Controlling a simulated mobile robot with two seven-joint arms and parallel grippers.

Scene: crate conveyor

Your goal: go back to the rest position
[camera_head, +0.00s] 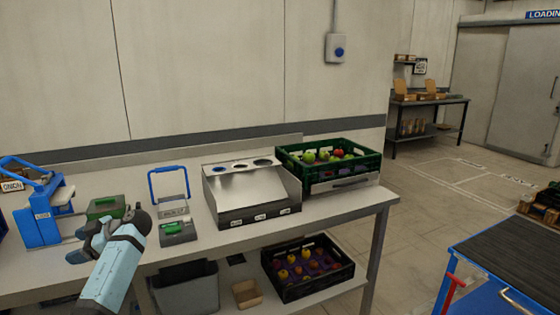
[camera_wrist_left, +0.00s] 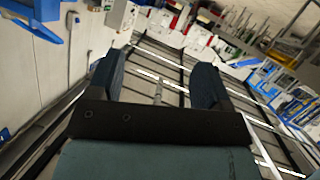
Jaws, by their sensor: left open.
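My left gripper (camera_head: 86,243) is at the left of the head view, in front of the grey workbench (camera_head: 235,238) and over its left part as pictured. My light blue left forearm rises to it from the bottom edge. In the left wrist view the two dark fingers of the left gripper (camera_wrist_left: 158,82) stand wide apart with nothing between them. My right gripper is in neither view.
A blue press (camera_head: 42,222), a blue-handled device (camera_head: 170,195) and a steel sorting chute (camera_head: 250,190) stand on the bench. A green fruit crate (camera_head: 368,163) is at its right end. A dark fruit crate (camera_head: 340,283) sits below. A blue cart (camera_head: 452,270) is right; floor between is clear.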

